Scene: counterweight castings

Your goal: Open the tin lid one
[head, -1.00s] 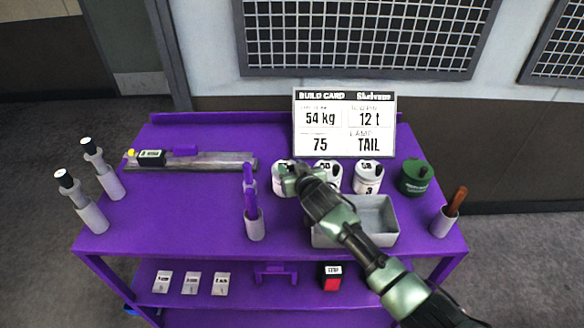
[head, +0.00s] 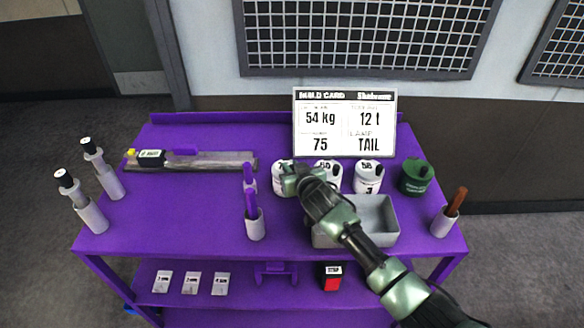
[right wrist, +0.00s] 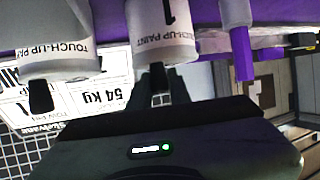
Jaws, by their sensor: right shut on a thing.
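Three white paint tins stand in a row on the purple bench: the leftmost tin (head: 280,186), a middle tin (head: 334,180) and a right tin (head: 368,178). In the right wrist view the tin marked 1 (right wrist: 168,30) appears upside down, its lid knob between my fingers. My right gripper (head: 288,182) is over the leftmost tin and partly hides its top. Its fingertips show in the right wrist view (right wrist: 160,85), shut on the tin 1 lid knob. The lid appears seated on the tin. My left gripper is not in view.
A grey tray (head: 380,220) lies under my right forearm. A green tin (head: 416,178) and a brown-handled tool in a cup (head: 442,224) stand right. Purple-handled tools in cups (head: 255,224) stand close left of the gripper. A build card (head: 345,122) stands behind.

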